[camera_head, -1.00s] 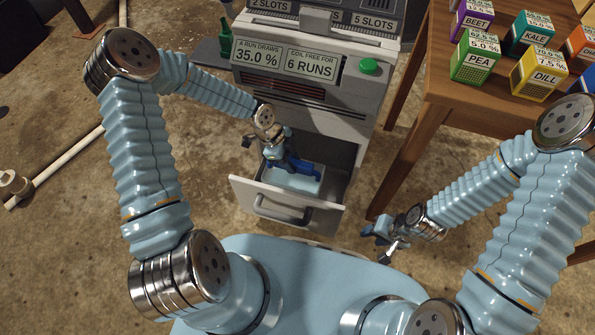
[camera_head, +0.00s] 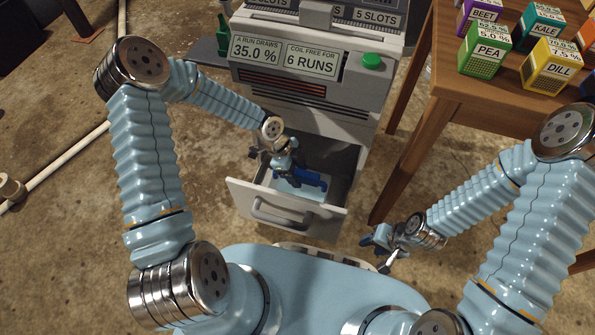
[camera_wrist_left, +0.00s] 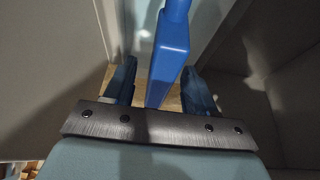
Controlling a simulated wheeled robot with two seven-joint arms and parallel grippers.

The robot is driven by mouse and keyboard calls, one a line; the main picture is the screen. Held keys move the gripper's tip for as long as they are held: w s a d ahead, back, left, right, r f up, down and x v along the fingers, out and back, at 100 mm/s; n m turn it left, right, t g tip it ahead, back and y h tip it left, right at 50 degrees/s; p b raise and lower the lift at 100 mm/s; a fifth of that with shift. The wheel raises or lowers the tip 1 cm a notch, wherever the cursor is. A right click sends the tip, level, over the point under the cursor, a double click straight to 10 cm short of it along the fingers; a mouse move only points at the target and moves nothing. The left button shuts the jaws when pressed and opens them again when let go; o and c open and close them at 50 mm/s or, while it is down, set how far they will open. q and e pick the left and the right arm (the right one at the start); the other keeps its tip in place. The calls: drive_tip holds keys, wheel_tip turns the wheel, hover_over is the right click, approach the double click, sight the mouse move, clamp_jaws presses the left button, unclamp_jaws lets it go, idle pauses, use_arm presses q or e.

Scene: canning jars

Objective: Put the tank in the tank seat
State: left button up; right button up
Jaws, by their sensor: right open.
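In the head view a pale blue tank (camera_head: 312,194) with a dark blue bar-shaped handle (camera_head: 308,179) sits low in the open drawer of the grey machine. My left gripper (camera_head: 290,170) reaches down into the drawer at the handle. In the left wrist view the blue handle (camera_wrist_left: 170,65) stands between the two fingers of my left gripper (camera_wrist_left: 160,88), with gaps visible beside it, so the fingers look open around it. I cannot make out a tank seat clearly. My right gripper (camera_head: 379,247) is open and empty, low at the right of the drawer.
The drawer front (camera_head: 285,208) faces me. The machine (camera_head: 300,80) rises behind it, with a green button (camera_head: 371,61) and signs. A wooden table (camera_head: 475,105) with several labelled boxes stands at the right. A green bottle (camera_head: 223,38) is at the back left.

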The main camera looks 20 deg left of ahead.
use_arm(q)
drive_tip(key=p+v, duration=0.2)
drive_tip(key=v, duration=0.4)
drive_tip(key=shift+w+d, duration=0.1)
drive_tip(key=a+p, duration=0.1)
drive_tip(key=a, duration=1)
drive_tip(key=shift+a+f, duration=0.35)
drive_tip(key=shift+a, duration=0.05)
